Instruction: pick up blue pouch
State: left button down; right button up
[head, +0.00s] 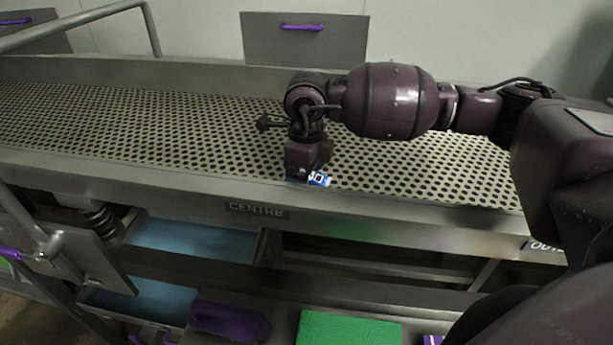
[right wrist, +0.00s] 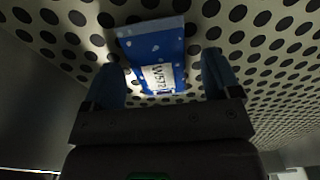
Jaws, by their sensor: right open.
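The blue pouch (right wrist: 158,45) lies on the perforated conveyor bed, with white spots and a white label showing in the right wrist view. In the head view only a small part of the pouch (head: 319,179) shows, below my right gripper near the front rail. My right gripper (head: 303,172) points down over it. In the right wrist view my right gripper (right wrist: 160,80) is open, with one blue finger on each side of the pouch's near end. I cannot tell whether the fingers touch it. My left gripper is not in view.
The perforated bed (head: 420,178) is otherwise bare. A raised front rail labelled CENTRE (head: 257,210) runs along its near edge. Below are blue trays (head: 190,240), a purple cloth-like item (head: 229,321) and a green block (head: 348,329). A metal handrail (head: 60,22) stands at the back left.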

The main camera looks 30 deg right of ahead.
jog(key=shift+c, duration=0.3)
jog(key=c, duration=1)
jog(key=shift+o, duration=0.2)
jog(key=shift+r, duration=0.1)
